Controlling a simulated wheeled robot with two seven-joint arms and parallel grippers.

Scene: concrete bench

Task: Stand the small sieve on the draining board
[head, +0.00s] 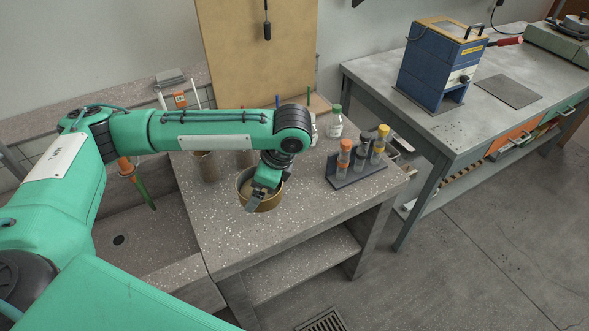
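The small sieve (271,203) looks like a round, shallow brass-coloured ring. It is upright at the front middle of the speckled grey bench top (225,235), which lies right of the sink and seems to be the draining board. My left gripper (255,200) points down at the sieve, with a grey finger over its front rim. The other finger is hidden, so I cannot tell whether the gripper is closed on the rim, or whether the sieve touches the surface. My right gripper is not in view.
Brown beakers (206,168) stand behind, partly under my arm. The sink (120,225) is at left. The bench's front is clear.

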